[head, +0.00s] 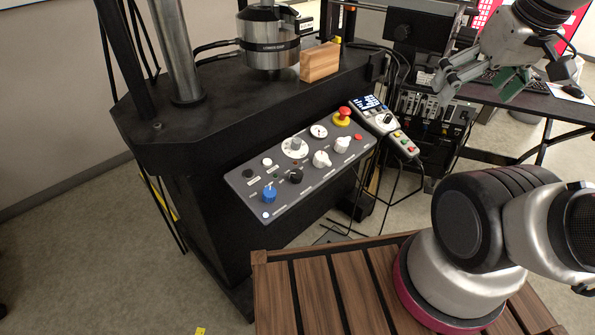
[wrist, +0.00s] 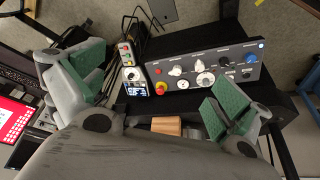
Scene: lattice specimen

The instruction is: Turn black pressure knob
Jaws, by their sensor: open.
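The black pressure knob (head: 296,176) sits on the sloped grey control panel (head: 236,181), between a blue knob (head: 269,193) and a white knob (head: 321,159). In the wrist view the panel appears turned around, and the black knob (wrist: 225,62) shows beyond the right green-padded finger. My gripper (head: 480,88) is open and empty, up at the right in the head view, well apart from the panel. Its two fingers spread wide in the wrist view (wrist: 155,88).
A red emergency button (head: 344,112) stands at the panel's far right end, beside a handheld control box (head: 385,123). A wooden block (head: 320,62) rests on the black machine base (head: 215,75). A desk with a keyboard (head: 535,84) lies behind my gripper.

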